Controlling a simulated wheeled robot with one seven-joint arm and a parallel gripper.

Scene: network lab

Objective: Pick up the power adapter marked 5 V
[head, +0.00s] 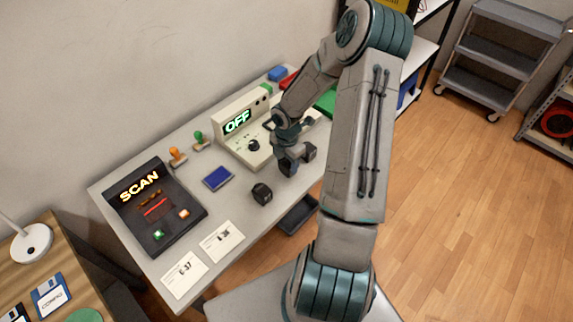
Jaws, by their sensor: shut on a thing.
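My gripper (291,164) is over the right part of the grey table, in front of the device reading OFF. It is shut on a small dark block (309,152) that looks like a power adapter. The block seems to be at or just above the tabletop; I cannot tell which. Another black adapter-like block (262,193) sits on the table to the left of my gripper, nearer the front edge. No 5 V mark can be read on either block from here.
The OFF device (243,123) stands close behind my gripper. A SCAN console (155,208), a blue pad (217,178), two stamps and price cards (222,242) lie to the left. A dark tray (298,214) is below the front edge. Open floor lies right.

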